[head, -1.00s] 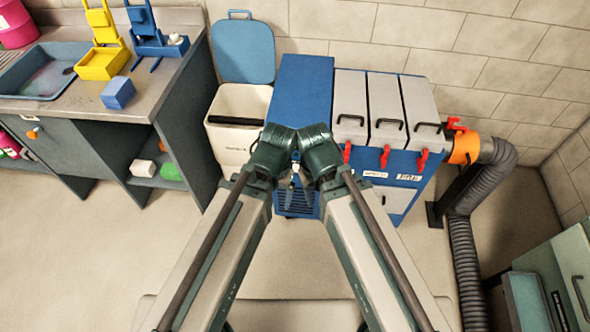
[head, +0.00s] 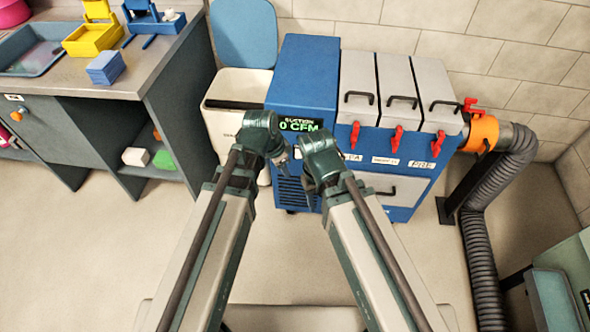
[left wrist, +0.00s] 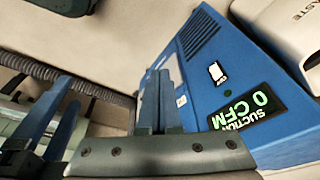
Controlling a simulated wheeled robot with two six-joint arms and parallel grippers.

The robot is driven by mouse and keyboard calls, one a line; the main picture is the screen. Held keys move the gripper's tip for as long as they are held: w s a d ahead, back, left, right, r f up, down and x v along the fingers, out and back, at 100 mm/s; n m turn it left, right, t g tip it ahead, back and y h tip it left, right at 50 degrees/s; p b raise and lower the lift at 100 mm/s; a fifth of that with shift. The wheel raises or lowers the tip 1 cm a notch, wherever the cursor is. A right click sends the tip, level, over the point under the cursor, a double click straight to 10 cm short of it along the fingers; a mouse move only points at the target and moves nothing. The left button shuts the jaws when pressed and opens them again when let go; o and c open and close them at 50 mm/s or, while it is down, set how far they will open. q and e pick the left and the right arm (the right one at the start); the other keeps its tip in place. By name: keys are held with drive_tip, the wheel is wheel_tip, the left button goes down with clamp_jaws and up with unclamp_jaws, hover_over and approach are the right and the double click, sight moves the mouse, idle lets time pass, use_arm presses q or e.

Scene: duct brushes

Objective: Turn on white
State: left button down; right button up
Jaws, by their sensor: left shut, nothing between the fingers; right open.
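The blue suction machine (head: 305,70) stands ahead against the wall. Its lit green display (head: 299,125) reads "SUCTION 0 CFM", and it also shows in the left wrist view (left wrist: 250,110). Beside the display there is a small white plate (left wrist: 217,73) with a dark mark. Three pale lids (head: 398,80) with black handles sit on the machine's right part. My left gripper (head: 284,165) is shut and empty in front of the machine; its blue fingers (left wrist: 158,85) point toward the front panel. My right gripper (head: 310,195) is open and lower, partly hidden by its wrist.
Red clamps (head: 397,138) hang below the lids. An orange collar (head: 480,132) joins a grey ribbed duct (head: 480,240) at right. A white bin (head: 225,120) with a blue lid stands left of the machine. A workbench (head: 110,80) is at far left. The floor between is clear.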

sight(295, 158)
use_arm(q)
drive_tip(key=w+a+f+m+t+h+b, duration=0.2)
drive_tip(key=w+f+m+b, duration=0.4)
drive_tip(key=w+f+b, duration=0.3)
drive_tip(key=shift+w+m+t+h+b, duration=0.3)
drive_tip(key=shift+w+m+t+b, duration=0.15)
drive_tip(key=shift+w+b, duration=0.4)
drive_tip(key=shift+w+f, duration=0.1)
drive_tip(key=shift+f, duration=0.05)
drive_tip(key=shift+w+d+f+b, duration=0.75)
drive_tip(key=shift+w+f+b, duration=0.55)
drive_tip(key=shift+f+b, duration=0.15)
drive_tip(key=shift+w+d+f+b, duration=0.8)
drive_tip(key=shift+w+f+b, duration=0.55)
drive_tip(key=shift+f, duration=0.05)
drive_tip(key=shift+w+d+f+b, duration=0.75)
drive_tip(key=shift+w+f+b, duration=0.55)
drive_tip(key=shift+f+b, duration=0.15)
